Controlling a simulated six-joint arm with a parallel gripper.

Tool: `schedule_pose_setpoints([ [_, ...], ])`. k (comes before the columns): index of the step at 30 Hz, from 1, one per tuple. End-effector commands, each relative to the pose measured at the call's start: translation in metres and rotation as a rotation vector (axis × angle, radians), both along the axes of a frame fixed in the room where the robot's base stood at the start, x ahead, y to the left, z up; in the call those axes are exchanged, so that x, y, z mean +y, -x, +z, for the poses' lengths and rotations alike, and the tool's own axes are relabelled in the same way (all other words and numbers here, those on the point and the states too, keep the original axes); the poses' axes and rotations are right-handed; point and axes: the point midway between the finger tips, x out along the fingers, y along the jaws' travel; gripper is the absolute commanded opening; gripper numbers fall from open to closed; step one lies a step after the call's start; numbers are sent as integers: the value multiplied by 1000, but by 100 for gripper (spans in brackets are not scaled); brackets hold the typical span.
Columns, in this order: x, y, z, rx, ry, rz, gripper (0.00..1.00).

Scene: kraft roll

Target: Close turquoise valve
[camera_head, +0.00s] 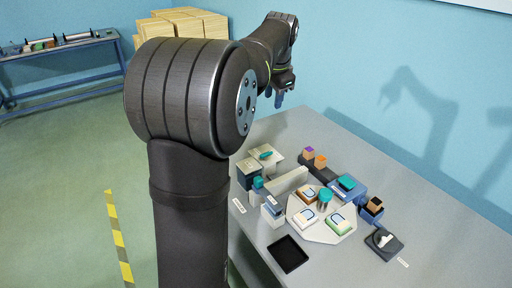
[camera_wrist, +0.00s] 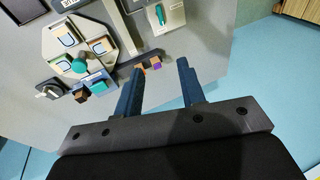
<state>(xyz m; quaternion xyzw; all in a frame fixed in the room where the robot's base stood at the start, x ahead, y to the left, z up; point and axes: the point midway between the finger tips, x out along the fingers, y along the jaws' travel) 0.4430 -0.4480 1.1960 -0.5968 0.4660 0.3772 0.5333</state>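The turquoise valve looks to be the slim turquoise handle (camera_head: 265,154) on a beige box at the table's far left. It also shows in the wrist view (camera_wrist: 160,14) at the top, its long side nearly upright in the picture. My gripper (camera_head: 279,98) is high above the back of the table, apart from everything. In the wrist view its two blue fingers (camera_wrist: 160,66) are spread with nothing between them. The valve lies beyond the fingertips.
A light octagonal plate (camera_head: 305,229) holds several coloured pads and a round turquoise knob (camera_head: 325,197). Beside it are a turquoise-topped blue box (camera_head: 346,184), purple and orange blocks (camera_head: 308,152), a black tray (camera_head: 288,254) and a dark switch box (camera_head: 384,243).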

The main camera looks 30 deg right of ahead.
Motion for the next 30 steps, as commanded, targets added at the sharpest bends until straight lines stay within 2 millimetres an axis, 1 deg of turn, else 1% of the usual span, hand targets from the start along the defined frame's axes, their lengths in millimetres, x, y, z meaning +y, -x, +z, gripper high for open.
schedule_pose_setpoints([
  [1, -7, -12, -13, 27, -19, 6, 36],
  [3, -16, -26, -27, 67, -41, 13, 36],
  [5, -23, -38, -41, 99, -60, 16, 36],
  [9, -35, -62, -73, 175, -101, 24, 36],
  [12, -42, -75, -94, 222, -123, 25, 36],
  [15, -45, -85, -110, 256, -140, 26, 36],
  [19, -47, -91, -121, 283, -150, 26, 36],
  [25, -47, -92, -136, 290, -154, 26, 36],
  [29, -47, -91, -158, 291, -156, 26, 36],
  [30, -47, -92, -167, 291, -156, 26, 36],
])
